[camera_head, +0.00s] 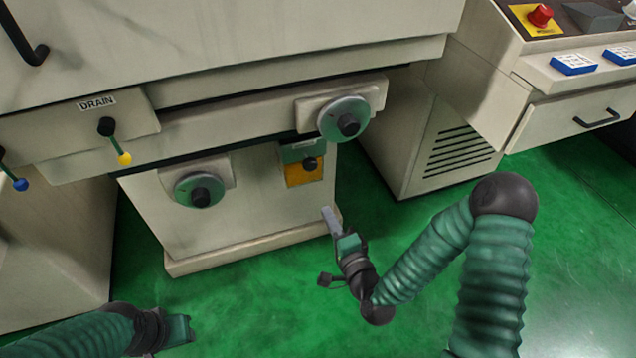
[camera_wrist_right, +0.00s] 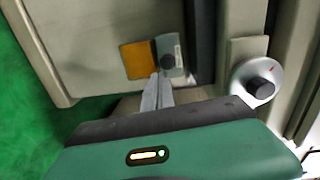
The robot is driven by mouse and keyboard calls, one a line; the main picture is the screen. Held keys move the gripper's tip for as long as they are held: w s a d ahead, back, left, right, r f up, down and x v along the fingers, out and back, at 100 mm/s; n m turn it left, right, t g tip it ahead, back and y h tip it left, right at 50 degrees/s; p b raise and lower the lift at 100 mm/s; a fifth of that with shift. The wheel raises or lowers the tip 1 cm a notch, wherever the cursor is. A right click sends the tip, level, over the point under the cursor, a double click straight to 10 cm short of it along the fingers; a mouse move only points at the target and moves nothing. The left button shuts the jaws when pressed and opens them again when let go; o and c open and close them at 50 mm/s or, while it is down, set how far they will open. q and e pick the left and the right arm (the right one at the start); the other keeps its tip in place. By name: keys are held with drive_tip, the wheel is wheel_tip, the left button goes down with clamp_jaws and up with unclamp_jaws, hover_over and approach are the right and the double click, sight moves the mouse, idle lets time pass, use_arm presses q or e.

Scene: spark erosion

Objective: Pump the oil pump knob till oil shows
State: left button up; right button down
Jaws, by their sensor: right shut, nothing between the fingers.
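The oil pump knob (camera_head: 309,164) is a small black knob on a grey-green plate with an orange-yellow panel (camera_head: 304,176) below it, on the front of the machine base. It also shows in the right wrist view (camera_wrist_right: 167,62), just beyond my fingertips. My right gripper (camera_head: 329,218) is below and slightly right of the knob in the head view. Its pale fingers are together and empty, pointing up toward the panel, and appear apart from the knob. My left gripper (camera_head: 180,329) is low at the bottom left; its fingers are not clear.
Two grey handwheels with black hubs flank the panel, one at upper right (camera_head: 344,119) and one at left (camera_head: 199,189). Levers with yellow (camera_head: 124,158) and blue (camera_head: 21,184) tips stick out at left. A control cabinet (camera_head: 440,140) stands right. Green floor is open in front.

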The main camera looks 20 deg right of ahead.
sight(312, 167)
use_arm(q)
drive_tip(key=shift+w+f, duration=0.1)
drive_tip(key=shift+f, duration=0.15)
use_arm(e)
drive_tip(key=shift+w+d+r+m+t+h, duration=0.1)
drive_tip(key=shift+d+r+m+t+h, duration=0.25)
drive_tip(key=shift+d+m, duration=0.25)
